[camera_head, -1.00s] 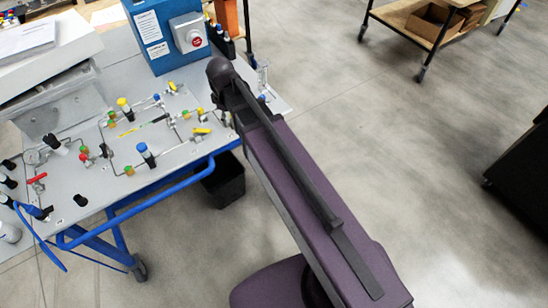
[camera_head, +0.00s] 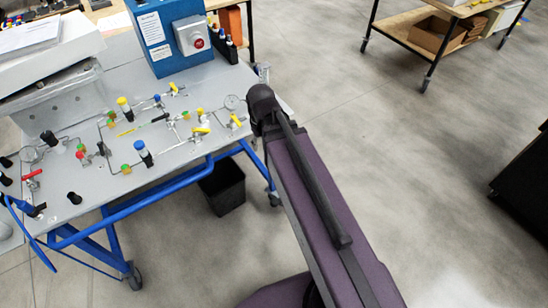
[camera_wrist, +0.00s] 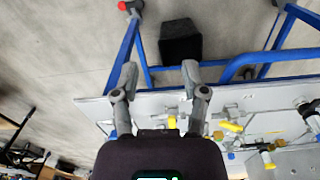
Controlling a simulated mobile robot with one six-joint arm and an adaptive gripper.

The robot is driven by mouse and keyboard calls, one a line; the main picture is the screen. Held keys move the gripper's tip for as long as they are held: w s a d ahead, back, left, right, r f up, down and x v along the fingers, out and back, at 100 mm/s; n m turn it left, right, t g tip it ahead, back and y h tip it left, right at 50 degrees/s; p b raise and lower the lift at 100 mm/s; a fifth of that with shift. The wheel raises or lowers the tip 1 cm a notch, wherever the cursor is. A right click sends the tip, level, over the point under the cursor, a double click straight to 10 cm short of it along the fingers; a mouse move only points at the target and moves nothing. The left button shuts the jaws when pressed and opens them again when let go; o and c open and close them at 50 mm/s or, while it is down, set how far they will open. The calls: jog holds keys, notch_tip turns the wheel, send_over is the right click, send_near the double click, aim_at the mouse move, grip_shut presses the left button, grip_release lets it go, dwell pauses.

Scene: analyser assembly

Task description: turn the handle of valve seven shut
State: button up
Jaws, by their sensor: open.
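The analyser panel (camera_head: 85,180) lies on a blue-framed cart and carries several small valves on thin tubing. Handles in the head view include a yellow one (camera_head: 201,130), another yellow one (camera_head: 236,121) near the panel's right end, a black one (camera_head: 160,117) and a red one (camera_head: 32,174) at left. No number is readable, so I cannot tell which is valve seven. My gripper (camera_wrist: 160,74) shows in the wrist view with its fingers spread and nothing between them. Panel valves, including a yellow handle (camera_wrist: 232,127), lie right of the fingers and below their tips. The head view does not clearly show the gripper.
A blue box with a red button (camera_head: 198,43) stands at the panel's back. The blue cart rail (camera_head: 150,193) runs along the front edge. A black bin (camera_head: 222,188) stands on the floor beneath. A wooden shelf cart (camera_head: 440,32) is at upper right. Open floor lies right.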

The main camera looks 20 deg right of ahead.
jog(key=shift+s+d+f+m+b, duration=0.4)
jog(key=shift+s+d+m, duration=0.2)
jog(key=shift+s, duration=0.3)
jog(key=shift+s+d+f+m+b, duration=0.3)
jog(key=shift+s+d+f+m, duration=0.25)
jog(key=shift+s, duration=0.3)
jog(key=shift+r, duration=0.1)
notch_tip(320, 180, up, 12)
jog(key=n+p, duration=1.2)
jog(key=n, duration=0.1)
send_over(204, 130)
jog(key=shift+d+f, duration=0.1)
jog(key=shift+f, duration=0.2)
notch_tip(204, 130, down, 13)
jog(key=b, duration=1.4)
jog(key=shift+f, duration=0.2)
